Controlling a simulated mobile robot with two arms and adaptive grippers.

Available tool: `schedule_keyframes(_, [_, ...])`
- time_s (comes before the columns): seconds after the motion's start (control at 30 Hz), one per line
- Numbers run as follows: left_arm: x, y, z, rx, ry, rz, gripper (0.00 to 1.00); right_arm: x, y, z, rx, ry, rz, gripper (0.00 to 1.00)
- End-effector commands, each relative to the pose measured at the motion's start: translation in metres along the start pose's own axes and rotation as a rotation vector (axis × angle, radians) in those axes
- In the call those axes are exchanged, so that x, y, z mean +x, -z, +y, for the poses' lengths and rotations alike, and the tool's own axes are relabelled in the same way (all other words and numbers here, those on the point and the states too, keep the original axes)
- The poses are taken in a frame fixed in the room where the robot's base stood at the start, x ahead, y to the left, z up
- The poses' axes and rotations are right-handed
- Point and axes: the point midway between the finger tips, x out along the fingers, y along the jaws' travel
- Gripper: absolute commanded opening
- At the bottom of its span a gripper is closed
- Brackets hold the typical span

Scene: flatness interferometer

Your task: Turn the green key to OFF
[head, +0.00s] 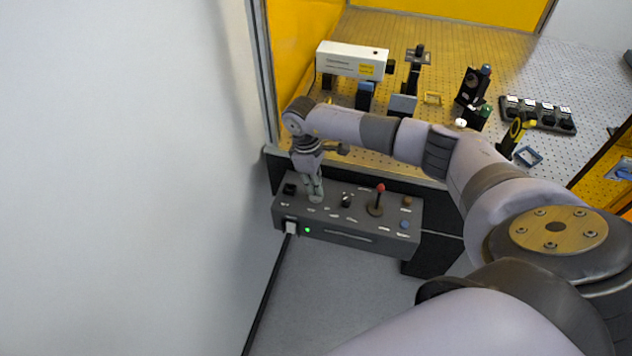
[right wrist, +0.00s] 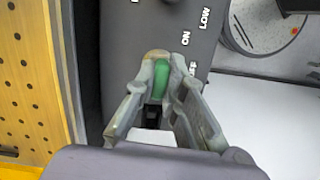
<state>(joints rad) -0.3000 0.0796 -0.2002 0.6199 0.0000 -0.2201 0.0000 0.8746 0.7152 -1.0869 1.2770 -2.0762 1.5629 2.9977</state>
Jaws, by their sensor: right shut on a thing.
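The green key (right wrist: 160,78) shows in the right wrist view between the fingertips of my right gripper (right wrist: 158,72). The fingers are shut on it, one on each side. The printed words ON and LOW are to its right, with another label partly hidden by a finger. In the head view my right gripper (head: 315,193) points down onto the left part of the grey control box (head: 390,248). There the gripper hides the key, and I cannot tell its exact angle. My left gripper is not in view.
Beside the gripper on the box are a black knob (head: 346,201) and a red-tipped lever (head: 380,188). A green light (head: 307,230) glows on its front, near a plugged black cable (head: 267,300). A perforated optics table (head: 450,60) lies behind; a white wall (head: 120,180) stands left.

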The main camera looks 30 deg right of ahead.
Motion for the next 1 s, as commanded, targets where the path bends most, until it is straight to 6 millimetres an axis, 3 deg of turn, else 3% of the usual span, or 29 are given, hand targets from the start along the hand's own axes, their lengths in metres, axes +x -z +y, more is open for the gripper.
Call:
schedule_keyframes(0.27, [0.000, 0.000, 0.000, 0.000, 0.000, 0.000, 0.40, 0.003, -0.001, -0.002, -0.001, 0.004, -0.005, 0.00])
schedule_keyframes(0.5, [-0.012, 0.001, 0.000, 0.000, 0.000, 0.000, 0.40, 0.000, 0.000, -0.002, 0.018, 0.007, -0.003, 0.00])
schedule_keyframes(0.53, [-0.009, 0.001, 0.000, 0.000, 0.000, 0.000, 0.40, 0.002, 0.000, -0.001, 0.017, 0.005, -0.002, 0.13])
schedule_keyframes(0.6, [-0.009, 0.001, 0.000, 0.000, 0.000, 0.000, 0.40, 0.002, 0.001, -0.001, 0.017, 0.005, -0.001, 0.17])
schedule_keyframes(0.87, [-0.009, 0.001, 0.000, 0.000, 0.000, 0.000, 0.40, 0.001, 0.001, 0.000, 0.017, 0.003, 0.001, 0.34])
schedule_keyframes(1.0, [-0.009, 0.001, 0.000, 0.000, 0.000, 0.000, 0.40, 0.000, 0.001, 0.000, 0.018, 0.003, 0.001, 0.34])
